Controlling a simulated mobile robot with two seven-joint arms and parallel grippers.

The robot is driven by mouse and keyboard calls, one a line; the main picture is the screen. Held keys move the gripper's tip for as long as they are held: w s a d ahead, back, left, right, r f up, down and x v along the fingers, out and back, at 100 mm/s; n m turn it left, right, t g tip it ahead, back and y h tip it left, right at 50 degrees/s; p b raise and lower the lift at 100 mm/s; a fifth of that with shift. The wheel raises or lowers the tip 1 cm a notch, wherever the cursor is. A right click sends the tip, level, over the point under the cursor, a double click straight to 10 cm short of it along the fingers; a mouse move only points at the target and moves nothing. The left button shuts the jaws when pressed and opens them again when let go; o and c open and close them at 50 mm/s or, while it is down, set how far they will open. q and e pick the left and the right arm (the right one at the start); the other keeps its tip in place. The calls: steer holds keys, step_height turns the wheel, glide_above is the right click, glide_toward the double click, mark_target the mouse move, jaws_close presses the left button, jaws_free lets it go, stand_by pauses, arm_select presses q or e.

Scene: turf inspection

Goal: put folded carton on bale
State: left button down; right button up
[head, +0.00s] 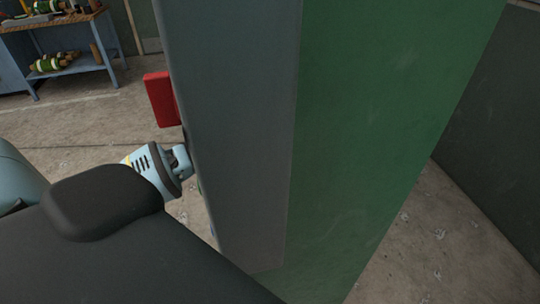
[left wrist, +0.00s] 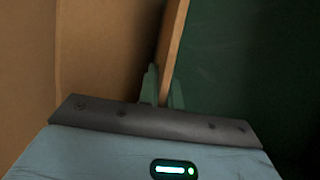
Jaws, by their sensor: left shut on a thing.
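My left gripper (head: 184,160) is in the head view beside the left edge of a tall grey and green block, which hides its fingertips. In the left wrist view my left gripper (left wrist: 163,88) is shut on a thin, upright brown panel (left wrist: 173,45), seen edge-on; it looks like the folded carton. The held panel is not visible in the head view. I cannot make out the bale in either view. My right gripper is out of view.
The tall grey and green block (head: 240,120) fills the middle of the head view. A red object (head: 160,98) shows at its left edge. A workbench (head: 50,22) holding bottles stands at the far left. Brown surfaces (left wrist: 90,55) fill the left of the wrist view. Concrete floor (head: 80,125) is open at left.

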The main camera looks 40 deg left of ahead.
arm_select(q)
steer(key=shift+d, duration=0.15)
steer(key=f, duration=0.3)
steer(key=shift+d, duration=0.2)
steer(key=shift+f, duration=0.2)
steer(key=shift+f, duration=0.1)
steer(key=c, duration=1.6)
jaws_free()
steer(key=shift+f, duration=0.1)
